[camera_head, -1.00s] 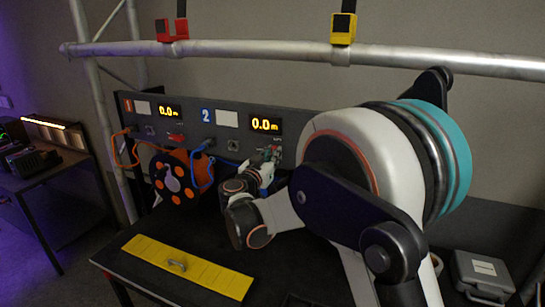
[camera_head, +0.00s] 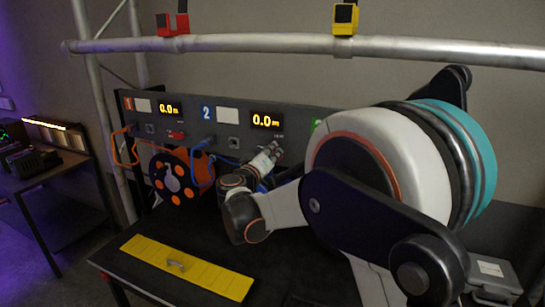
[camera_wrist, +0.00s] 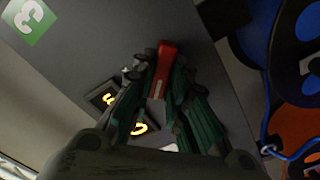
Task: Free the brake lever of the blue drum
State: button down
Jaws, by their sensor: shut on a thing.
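My gripper (camera_head: 279,146) reaches the panel just below the second yellow display (camera_head: 266,120). In the wrist view its green-sided fingers (camera_wrist: 160,72) are closed around a red lever (camera_wrist: 166,52), whose red end shows between the fingertips. The lever is on the grey panel close to the lit display (camera_wrist: 105,98). In the head view my gripper hides this lever. The blue drum (camera_wrist: 258,38) shows in part at the right of the wrist view. In the head view it is mostly hidden behind my arm.
An orange drum (camera_head: 166,168) with a dark spotted disc stands left of my arm. Another red lever (camera_head: 176,134) is below the first display. Orange and blue cables (camera_head: 196,157) hang from the panel. A yellow plate (camera_head: 188,268) lies on the dark table. A metal truss tube (camera_head: 260,43) crosses above.

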jog(key=n, duration=0.2)
jog(key=n+b, duration=0.1)
jog(key=n, duration=0.1)
jog(key=shift+a+f+n, duration=0.1)
jog(key=shift+f+n, duration=0.1)
jog(key=shift+n, duration=0.1)
jog(key=n+b, duration=0.1)
jog(key=n, duration=0.3)
jog(key=shift+f+n, duration=0.15)
jog(key=shift+n, duration=0.15)
jog(key=c, duration=1.6)
grip_release()
jog(key=shift+a, duration=0.1)
jog(key=shift+o, duration=0.2)
jog(key=v, duration=1.2)
